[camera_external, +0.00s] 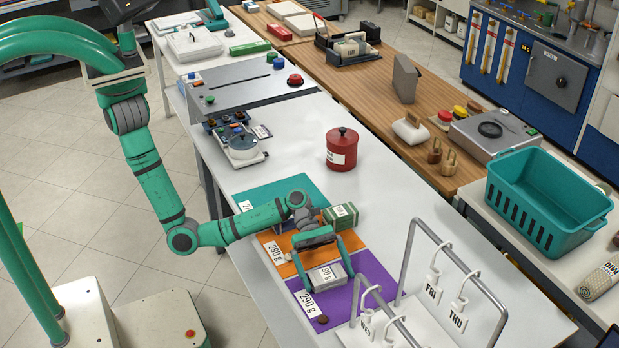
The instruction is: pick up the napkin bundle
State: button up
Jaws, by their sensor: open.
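A grey block-shaped bundle (323,273) with a white label ending in "90 g" lies on the coloured mats, near the orange and purple border. It looks like the napkin bundle, but I cannot be sure. My gripper (330,281) is open and points down over it, with one finger at its left side and one at its right. I cannot tell whether the fingers touch it. A green banded bundle (341,216) lies just behind my gripper. The purple mat (372,270) and teal mat (270,196) show beside the orange one, with weight cards on them.
A white rack with metal rails (408,258) and day tags stands close at the right front. A red lidded canister (341,150) stands behind the mats. A dark round piece (322,320) lies on the purple mat. The white tabletop right of the canister is clear.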

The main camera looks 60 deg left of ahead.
aim_at(326, 273)
jog(key=c, duration=1)
jog(key=shift+r, duration=0.1)
jog(key=shift+r, duration=0.5)
jog(key=r, duration=0.2)
jog(key=shift+s+a+r, duration=0.1)
jog(key=shift+a+r, duration=0.15)
jog(key=shift+r, duration=0.05)
jog(key=s+a+r, duration=0.4)
jog(key=a, duration=0.1)
jog(key=s+a+r, duration=0.5)
jog(key=shift+s+r, duration=0.1)
jog(key=shift+r, duration=0.05)
